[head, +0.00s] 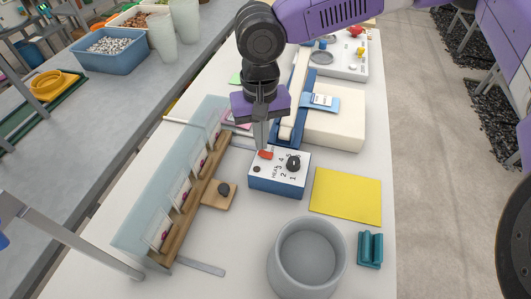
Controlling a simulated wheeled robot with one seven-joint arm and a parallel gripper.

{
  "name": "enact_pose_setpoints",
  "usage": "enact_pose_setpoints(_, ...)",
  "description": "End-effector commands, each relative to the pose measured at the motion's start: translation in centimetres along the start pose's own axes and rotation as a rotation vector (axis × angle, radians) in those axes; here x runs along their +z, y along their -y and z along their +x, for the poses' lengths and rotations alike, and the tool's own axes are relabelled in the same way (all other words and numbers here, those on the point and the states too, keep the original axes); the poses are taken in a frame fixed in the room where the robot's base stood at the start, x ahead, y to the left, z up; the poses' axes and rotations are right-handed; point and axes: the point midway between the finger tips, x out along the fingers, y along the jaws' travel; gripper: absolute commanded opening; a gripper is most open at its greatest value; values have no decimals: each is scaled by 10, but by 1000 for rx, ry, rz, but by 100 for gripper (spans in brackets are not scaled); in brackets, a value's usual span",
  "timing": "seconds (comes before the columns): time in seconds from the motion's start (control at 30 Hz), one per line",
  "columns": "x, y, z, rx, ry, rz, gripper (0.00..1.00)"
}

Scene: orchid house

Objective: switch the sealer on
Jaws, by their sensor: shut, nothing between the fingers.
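The sealer (334,119) is a cream body with a blue arm, standing on the white table. In front of it is a blue control box (277,187) with a white top, a black numbered dial (293,163), a red switch (265,154) and a small dark round spot at its left. My gripper (262,146) points down with its fingers shut and empty, right at the red switch. Whether the fingertips touch the switch cannot be told. The fingers partly cover the area behind the switch, and the switch's position is too small to read.
A yellow sheet (346,196) lies right of the box, with a grey pot (307,258) and a teal holder (370,249) nearer. A clear-panelled wooden rack (185,207) stands left, with a small wooden block (219,196) beside it. A white device (343,54) sits behind the sealer.

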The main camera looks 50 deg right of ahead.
Motion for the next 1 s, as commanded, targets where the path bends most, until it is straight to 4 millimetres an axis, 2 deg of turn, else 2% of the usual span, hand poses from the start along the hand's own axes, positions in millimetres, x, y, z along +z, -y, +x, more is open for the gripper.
enact_pose_setpoints(1.0, 0, 0, 14, 0, 1, 1, 0)
